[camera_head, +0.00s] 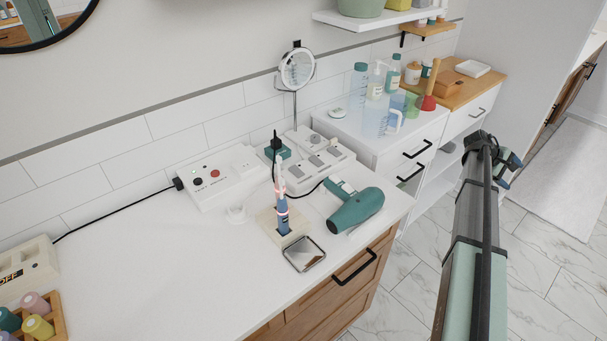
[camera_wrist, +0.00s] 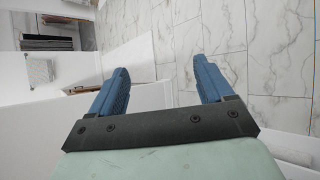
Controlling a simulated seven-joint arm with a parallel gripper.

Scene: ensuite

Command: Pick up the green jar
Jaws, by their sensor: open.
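A light green cup-like container (camera_head: 411,104) stands on the white cabinet top, partly behind a clear blue pitcher (camera_head: 390,118). A small dark green jar (camera_head: 427,69) stands farther back, near the wooden top. I cannot tell which of these is the green jar. My gripper (camera_wrist: 160,72) is open and empty, with its two blue fingers apart, above the tiled floor beside white furniture. In the head view my arm reaches up on the right, clear of the containers. Neither green container shows in the wrist view.
The white cabinet (camera_head: 350,128) also bears soap bottles (camera_head: 376,84) and a red plunger (camera_head: 429,102). A wooden top (camera_head: 455,88) with a white tray (camera_head: 472,68) lies beyond. A hair dryer (camera_head: 356,210) and toothbrush (camera_head: 282,208) occupy the near counter. The floor at right is open.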

